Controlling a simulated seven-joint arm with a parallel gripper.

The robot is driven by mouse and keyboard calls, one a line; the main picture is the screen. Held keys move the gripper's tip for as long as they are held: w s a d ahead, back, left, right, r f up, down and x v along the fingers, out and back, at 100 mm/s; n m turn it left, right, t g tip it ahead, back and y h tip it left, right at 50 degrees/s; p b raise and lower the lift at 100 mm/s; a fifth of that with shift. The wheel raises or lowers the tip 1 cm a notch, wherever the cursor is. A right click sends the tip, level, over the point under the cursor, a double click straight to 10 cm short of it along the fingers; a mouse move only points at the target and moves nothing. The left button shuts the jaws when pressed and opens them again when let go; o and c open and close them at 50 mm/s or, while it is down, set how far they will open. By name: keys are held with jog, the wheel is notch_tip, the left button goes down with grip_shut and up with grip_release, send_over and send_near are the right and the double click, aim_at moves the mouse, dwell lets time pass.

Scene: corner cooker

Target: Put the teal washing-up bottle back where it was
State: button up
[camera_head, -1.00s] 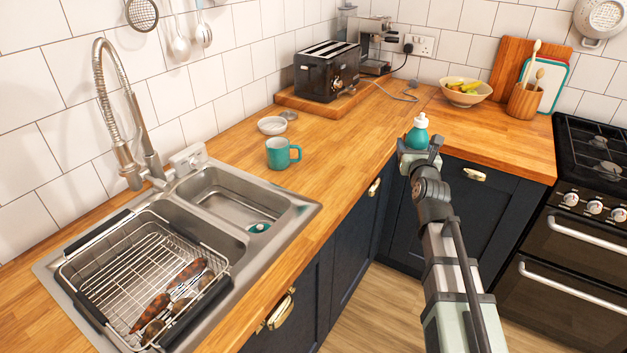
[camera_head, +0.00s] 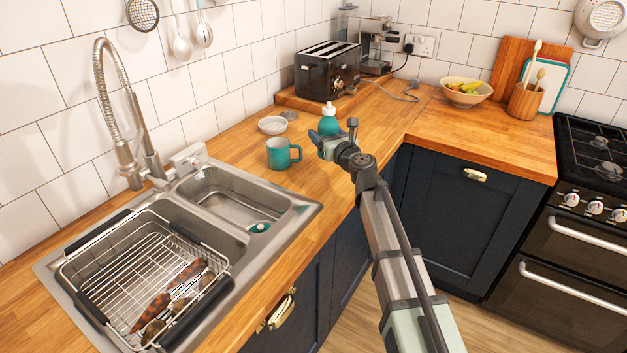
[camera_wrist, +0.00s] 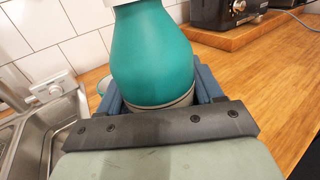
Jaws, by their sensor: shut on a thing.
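The teal washing-up bottle (camera_head: 328,121) with a white top is held upright in my gripper (camera_head: 336,141), over the worktop to the right of the teal mug. In the wrist view the bottle (camera_wrist: 152,55) fills the middle, with the blue jaws (camera_wrist: 160,95) at both sides of its lower part. The gripper is shut on it. The bottle's base is hidden by the gripper, so I cannot tell whether it touches the worktop.
The teal mug (camera_head: 279,153) stands close to the left of the bottle, with a white dish (camera_head: 272,125) behind it. The sink (camera_head: 235,205) and dish rack (camera_head: 140,285) are at the left. The toaster (camera_head: 327,72) stands behind.

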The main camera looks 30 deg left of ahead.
jog(key=s+a+r+n+g+y, duration=0.2)
jog(key=s+a+n+g, duration=0.1)
jog(key=s+g, duration=0.15)
jog(key=shift+g, duration=0.25)
jog(key=shift+w+f, duration=0.2)
jog(key=shift+f, duration=2.25)
jog(key=shift+w+f, duration=0.2)
jog(key=shift+f, duration=2.25)
jog(key=shift+f, duration=0.1)
jog(key=o, duration=1.1)
jog(key=v, duration=1.2)
